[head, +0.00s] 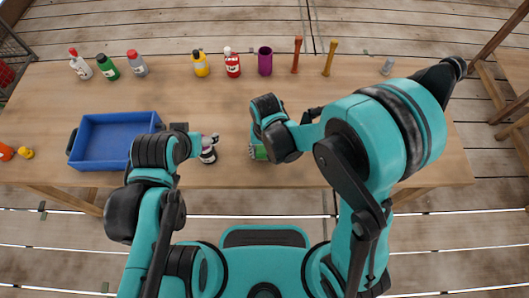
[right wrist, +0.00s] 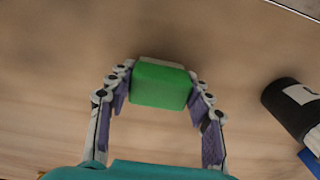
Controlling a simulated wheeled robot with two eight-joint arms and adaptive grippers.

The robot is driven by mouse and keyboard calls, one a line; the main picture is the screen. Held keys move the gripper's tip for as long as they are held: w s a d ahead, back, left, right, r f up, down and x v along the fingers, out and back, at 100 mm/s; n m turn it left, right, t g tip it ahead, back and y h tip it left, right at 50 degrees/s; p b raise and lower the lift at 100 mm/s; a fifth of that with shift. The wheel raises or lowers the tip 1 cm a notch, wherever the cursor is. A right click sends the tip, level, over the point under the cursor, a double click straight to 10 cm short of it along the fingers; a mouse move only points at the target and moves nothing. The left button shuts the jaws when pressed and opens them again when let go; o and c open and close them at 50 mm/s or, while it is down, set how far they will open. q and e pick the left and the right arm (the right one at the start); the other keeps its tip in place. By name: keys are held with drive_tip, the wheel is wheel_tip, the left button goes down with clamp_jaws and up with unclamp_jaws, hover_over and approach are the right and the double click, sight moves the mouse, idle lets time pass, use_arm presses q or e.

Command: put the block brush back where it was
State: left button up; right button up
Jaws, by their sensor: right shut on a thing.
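The block brush, a green block with a pale strip along its far edge, shows in the right wrist view (right wrist: 160,85) between my right gripper's fingers (right wrist: 160,92). My right gripper is shut on it. In the head view the green brush (head: 260,153) shows only partly below my right gripper (head: 262,143), near the table's front edge. I cannot tell whether it touches the table. My left gripper (head: 211,138) is just above a small dark bottle with a pale band (head: 208,155). I cannot tell whether its fingers are open or shut.
A blue tray (head: 82,137) lies at the left of the wooden table (head: 330,85). Several bottles, a purple cup (head: 265,61) and two upright wooden pieces (head: 296,54) line the back edge. The table's middle is clear. In the wrist view the dark bottle (right wrist: 293,100) is at right.

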drive_tip(key=shift+r, duration=0.1)
drive_tip(key=o, duration=1.1)
drive_tip(key=shift+r, duration=0.3)
wheel_tip(320, 180, up, 12)
drive_tip(key=f+p, duration=0.1)
drive_tip(key=p, duration=0.4)
drive_tip(key=s+d+r+t, duration=0.2)
drive_tip(key=d+r, duration=0.3)
drive_tip(key=d, duration=0.4)
drive_tip(key=s+d+r+t, duration=0.3)
drive_tip(key=d+r+t, duration=0.2)
drive_tip(key=d, duration=0.4)
drive_tip(key=shift+r, duration=0.45)
